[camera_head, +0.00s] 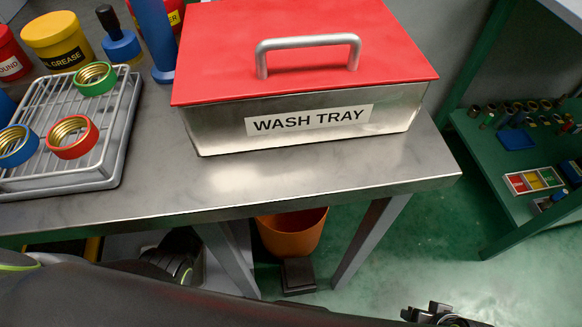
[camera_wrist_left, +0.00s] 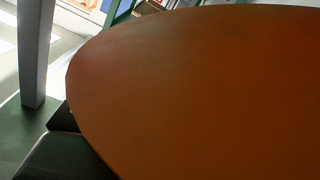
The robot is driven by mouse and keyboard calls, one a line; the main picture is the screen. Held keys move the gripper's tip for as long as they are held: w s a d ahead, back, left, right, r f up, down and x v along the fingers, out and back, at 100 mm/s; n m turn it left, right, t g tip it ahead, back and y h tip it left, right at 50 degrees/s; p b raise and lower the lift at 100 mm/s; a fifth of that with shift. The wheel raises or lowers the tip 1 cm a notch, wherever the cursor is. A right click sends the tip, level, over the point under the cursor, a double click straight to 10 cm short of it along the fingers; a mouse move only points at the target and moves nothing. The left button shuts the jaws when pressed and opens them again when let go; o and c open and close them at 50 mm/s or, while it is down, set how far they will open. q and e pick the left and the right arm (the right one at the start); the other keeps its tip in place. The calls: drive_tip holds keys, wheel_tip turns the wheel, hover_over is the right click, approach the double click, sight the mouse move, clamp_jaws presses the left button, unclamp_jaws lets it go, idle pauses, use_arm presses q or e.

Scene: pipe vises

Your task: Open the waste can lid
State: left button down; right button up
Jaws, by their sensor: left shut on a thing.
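The orange waste can (camera_head: 290,232) stands on the floor under the bench. The bench edge hides its top in the head view, so I cannot tell there whether the lid is up or down. In the left wrist view a smooth orange surface (camera_wrist_left: 190,95) with a rounded edge fills most of the picture, very close; I cannot tell if it is lid or wall. A black pedal (camera_head: 297,277) sits at the can's foot. My left arm reaches under the bench, and its fingertips show in neither view. A black part of my right gripper (camera_head: 440,314) shows at the bottom edge, fingers unclear.
A steel bench (camera_head: 280,182) overhangs the can, with grey legs (camera_head: 370,240) on its right. On it are a red-lidded wash tray (camera_head: 310,123) and a wire rack (camera_head: 110,150) with several rings. A green shelf (camera_head: 500,150) stands at right. Green floor between is clear.

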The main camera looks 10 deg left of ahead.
idle(0.3)
use_arm(q)
drive_tip(key=c, duration=1.5)
unclamp_jaws()
drive_tip(key=shift+w, duration=0.1)
use_arm(e)
drive_tip(key=shift+w+r, duration=0.1)
use_arm(q)
drive_tip(key=shift+a, duration=0.1)
